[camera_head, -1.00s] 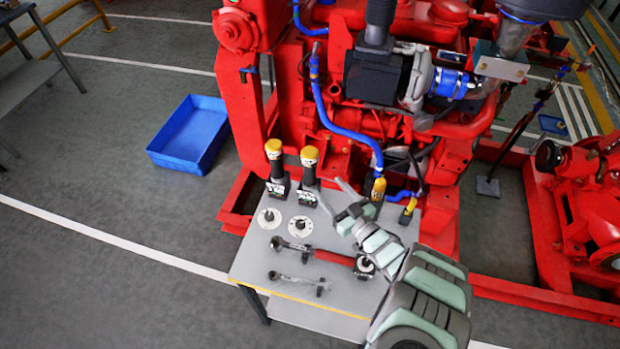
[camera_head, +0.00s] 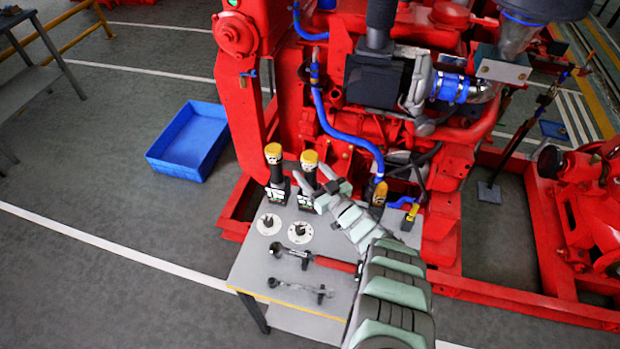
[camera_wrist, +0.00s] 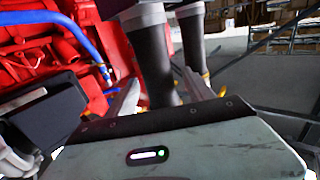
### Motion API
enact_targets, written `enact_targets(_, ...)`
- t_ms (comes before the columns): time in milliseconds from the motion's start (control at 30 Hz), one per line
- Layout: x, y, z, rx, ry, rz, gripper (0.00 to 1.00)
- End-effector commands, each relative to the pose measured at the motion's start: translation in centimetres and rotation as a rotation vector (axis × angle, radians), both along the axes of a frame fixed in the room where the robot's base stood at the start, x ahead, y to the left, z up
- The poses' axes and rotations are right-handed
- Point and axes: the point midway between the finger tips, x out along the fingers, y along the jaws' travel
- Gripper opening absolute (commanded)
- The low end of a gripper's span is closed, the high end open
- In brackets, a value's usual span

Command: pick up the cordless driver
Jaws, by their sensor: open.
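Two similar upright tools with black grips and yellow tops stand at the back left of the grey table. The right one (camera_head: 309,163) and the left one (camera_head: 274,160) both look like cordless drivers; I cannot tell which is meant. My gripper (camera_head: 307,171) is open and reaches in from the right, with its fingers around or just short of the right tool. In the wrist view, the dark shaft of the nearer tool (camera_wrist: 152,62) rises between the fingertips (camera_wrist: 162,88), and the other tool (camera_wrist: 192,48) stands behind it. Contact is not clear.
Two round dial-like pieces (camera_head: 300,233), a red-handled tool (camera_head: 318,259) and a clear-grey tool (camera_head: 300,290) lie on the table (camera_head: 254,262). Yellow-tipped items stand at the back right. The red engine (camera_head: 380,130) rises behind. A blue bin (camera_head: 188,142) is on the floor.

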Motion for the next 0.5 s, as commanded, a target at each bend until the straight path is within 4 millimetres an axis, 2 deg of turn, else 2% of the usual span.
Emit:
enact_targets(300, 0.26, 0.2, -0.07, 0.001, 0.002, -0.001, 0.6)
enact_targets(500, 0.26, 0.2, -0.08, 0.001, 0.002, -0.001, 0.44)
